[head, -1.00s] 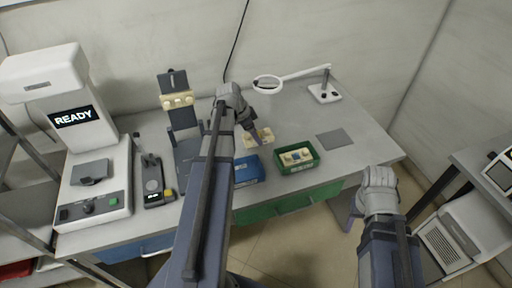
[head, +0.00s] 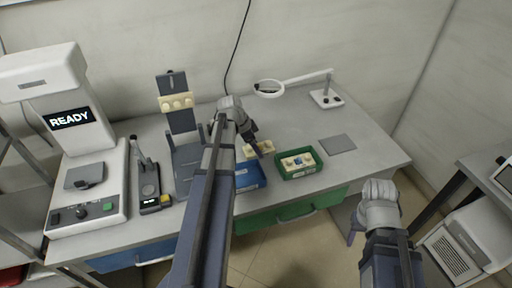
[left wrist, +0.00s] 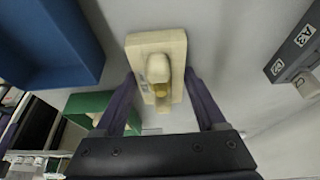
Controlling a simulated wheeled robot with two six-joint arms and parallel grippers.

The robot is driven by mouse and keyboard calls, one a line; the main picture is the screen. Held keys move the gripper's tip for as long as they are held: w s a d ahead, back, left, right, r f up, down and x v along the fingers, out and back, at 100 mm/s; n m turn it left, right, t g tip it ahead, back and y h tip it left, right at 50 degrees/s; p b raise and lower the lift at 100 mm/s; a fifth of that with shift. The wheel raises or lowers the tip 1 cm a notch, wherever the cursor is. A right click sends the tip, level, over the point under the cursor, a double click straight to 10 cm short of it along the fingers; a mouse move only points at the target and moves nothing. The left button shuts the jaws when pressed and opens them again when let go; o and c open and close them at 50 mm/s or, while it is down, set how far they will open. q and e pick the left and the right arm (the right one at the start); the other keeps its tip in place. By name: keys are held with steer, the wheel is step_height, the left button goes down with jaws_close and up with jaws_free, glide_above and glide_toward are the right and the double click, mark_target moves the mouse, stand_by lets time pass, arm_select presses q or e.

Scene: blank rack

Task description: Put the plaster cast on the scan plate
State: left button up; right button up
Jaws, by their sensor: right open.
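The plaster cast (head: 264,146) is a cream block, partly hidden by my left gripper (head: 258,152) in the head view. In the left wrist view the cast (left wrist: 155,45) shows a flat base with a raised knob and a small label. My left fingers (left wrist: 160,80) lie against both sides of its base, shut on it. Whether it clears the bench cannot be told. The scan plate (head: 84,174) is a dark grey square on the white scanner (head: 62,125), which reads READY; it looks empty. My right gripper (head: 354,236) is open and empty in front of the bench.
A blue bin (head: 252,183) and a green bin (head: 319,160) with cream pieces stand near the front. A dark rack (head: 183,122), holding cream pieces, and a small handheld device (head: 150,185) stand between bins and scanner. A magnifier lamp (head: 327,98) and grey mat (head: 337,144) are right.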

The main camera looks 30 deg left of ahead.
arm_select(q)
steer(key=o, duration=0.4)
steer(key=shift+r, duration=0.15)
steer(key=shift+s+a+r+p, duration=0.1)
steer(key=shift+r+p, duration=0.4)
steer(key=shift+p, duration=0.2)
steer(key=p+v, duration=1)
steer(key=v, duration=0.1)
steer(key=s+d+n+g+y, duration=0.1)
steer(key=s+d, duration=0.3)
steer(key=d, duration=0.7)
steer(key=s+d+f+n+g+y, duration=0.1)
steer(key=s+d, duration=0.3)
steer(key=d, duration=0.8)
steer(key=s+d+n+g+y, duration=0.1)
steer(key=s+d, duration=0.3)
steer(key=d, duration=0.7)
steer(key=shift+s+d+f+n+g+y, duration=0.2)
steer(key=shift+d+f+n+g+y, duration=0.15)
steer(key=shift+n+y, duration=0.35)
